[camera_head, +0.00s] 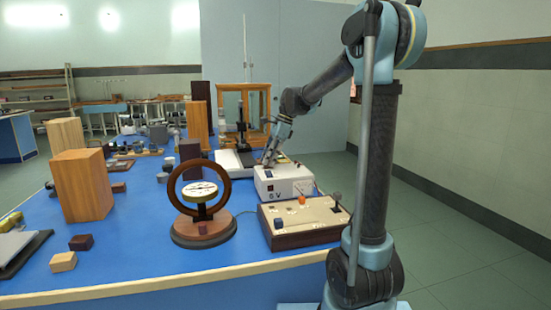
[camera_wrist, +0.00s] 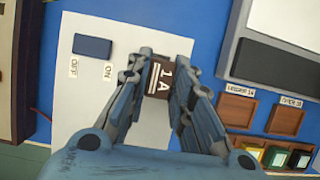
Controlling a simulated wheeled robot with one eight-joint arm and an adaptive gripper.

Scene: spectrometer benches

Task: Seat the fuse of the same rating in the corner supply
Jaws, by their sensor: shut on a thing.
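In the wrist view my gripper (camera_wrist: 160,78) is shut on a dark brown fuse (camera_wrist: 158,84) marked "1 A" with pale stripes. The fuse is over a white panel (camera_wrist: 75,125) with a blue switch (camera_wrist: 92,47) lettered ON and OFF. The fuse's lower end and any socket under it are hidden, so I cannot tell whether they touch. In the head view my gripper (camera_head: 270,152) is low at the back of the white supply box (camera_head: 288,188) on the blue bench. The fuse cannot be made out there.
A wood-sided control box (camera_head: 300,232) stands in front of the supply, and a ring instrument (camera_head: 203,240) stands left. In the wrist view, labelled brown trays (camera_wrist: 237,110) and small coloured blocks (camera_wrist: 276,157) lie at right. Bare blue bench (camera_head: 140,225) shows at left.

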